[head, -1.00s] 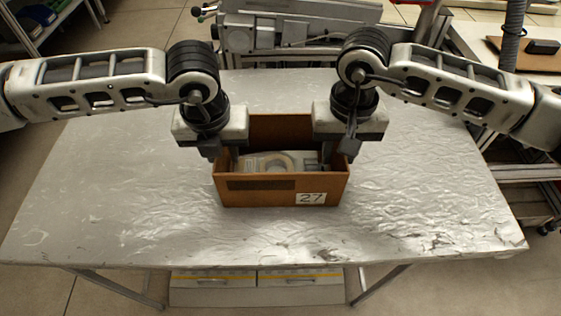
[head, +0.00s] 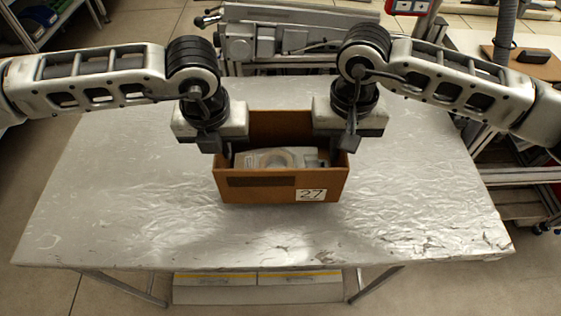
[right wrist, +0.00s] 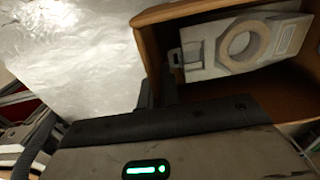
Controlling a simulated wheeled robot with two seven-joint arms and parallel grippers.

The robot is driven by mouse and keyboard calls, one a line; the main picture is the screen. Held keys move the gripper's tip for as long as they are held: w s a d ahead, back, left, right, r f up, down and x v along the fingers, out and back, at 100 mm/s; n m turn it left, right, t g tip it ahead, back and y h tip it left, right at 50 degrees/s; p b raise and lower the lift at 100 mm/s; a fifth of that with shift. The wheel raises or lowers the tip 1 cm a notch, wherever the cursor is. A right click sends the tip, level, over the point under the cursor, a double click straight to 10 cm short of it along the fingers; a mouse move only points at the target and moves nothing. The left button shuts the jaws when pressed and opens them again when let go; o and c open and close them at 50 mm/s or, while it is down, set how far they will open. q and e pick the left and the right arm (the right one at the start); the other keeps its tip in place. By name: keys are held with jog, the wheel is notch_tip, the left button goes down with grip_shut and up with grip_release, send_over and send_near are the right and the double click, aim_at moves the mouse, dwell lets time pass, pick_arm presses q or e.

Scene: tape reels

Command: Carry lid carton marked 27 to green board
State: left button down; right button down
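The lid carton marked 27 (head: 262,190) is an open brown box at the middle of the head view, upright, with a white "27" label at its front right. A grey part with a round opening (head: 278,158) lies inside it; it also shows in the right wrist view (right wrist: 240,42). My left gripper (head: 222,150) is shut on the carton's left wall. My right gripper (head: 340,143) is shut on its right wall; in the right wrist view its dark fingers (right wrist: 157,92) straddle the wall. The carton seems just above the table. No green board is in view.
The silvery, wrinkled tabletop (head: 120,200) is clear around the carton. Grey machinery (head: 280,40) stands behind the table. A side bench with a brown board and a black object (head: 535,55) is at the far right. Shelving with bins (head: 40,18) is at the upper left.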

pick_arm(q)
jog(key=shift+r+p, duration=0.3)
jog(key=shift+r, duration=0.45)
pick_arm(e)
jog(key=shift+r, duration=0.75)
pick_arm(q)
jog(key=shift+f, duration=0.1)
pick_arm(e)
jog(key=shift+f, duration=0.1)
